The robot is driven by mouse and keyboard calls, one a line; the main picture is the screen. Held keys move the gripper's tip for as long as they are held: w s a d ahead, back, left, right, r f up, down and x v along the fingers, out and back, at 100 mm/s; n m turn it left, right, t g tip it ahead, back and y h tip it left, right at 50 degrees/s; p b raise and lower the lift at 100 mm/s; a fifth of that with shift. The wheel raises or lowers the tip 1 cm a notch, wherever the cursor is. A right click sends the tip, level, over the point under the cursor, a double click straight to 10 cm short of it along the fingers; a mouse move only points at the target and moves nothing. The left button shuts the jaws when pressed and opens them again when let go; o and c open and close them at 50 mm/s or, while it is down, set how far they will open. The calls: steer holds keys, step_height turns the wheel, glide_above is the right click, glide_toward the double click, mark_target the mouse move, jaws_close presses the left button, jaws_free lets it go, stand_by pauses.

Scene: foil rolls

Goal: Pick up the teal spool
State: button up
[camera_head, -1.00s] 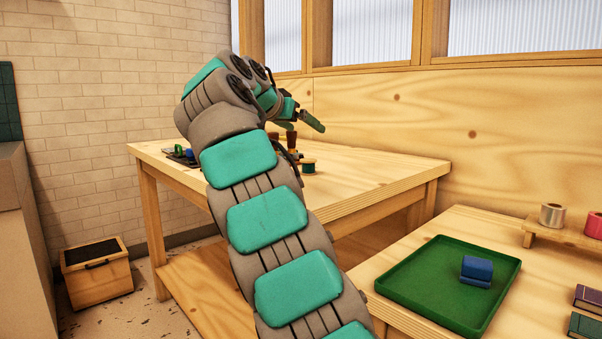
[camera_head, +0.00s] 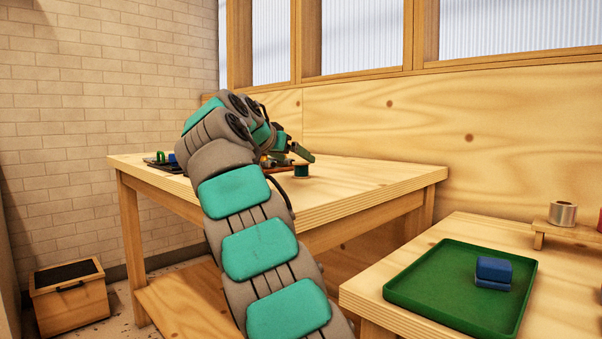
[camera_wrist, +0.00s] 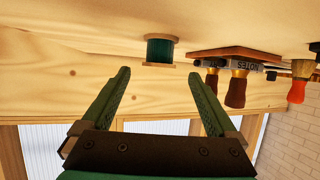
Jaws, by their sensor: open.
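The teal spool (camera_head: 301,170) stands upright on the far wooden table, just beyond and slightly below my gripper (camera_head: 303,154) in the head view. In the wrist view, which is upside down, the spool (camera_wrist: 160,50) shows dark teal thread between pale wooden flanges. My gripper (camera_wrist: 160,74) has its two green fingers spread wide, with nothing between them. The spool lies ahead of the fingertips, roughly centred between them, and is apart from them.
Stamps with wooden handles (camera_wrist: 236,90) stand by a wooden board beside the spool in the wrist view.

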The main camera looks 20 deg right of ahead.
mark_target(300, 162)
steer(key=x, duration=0.4)
steer(key=shift+d+f, duration=0.15)
steer(key=shift+f, duration=0.1)
steer(key=shift+c, duration=0.4)
steer(key=c, duration=1.4)
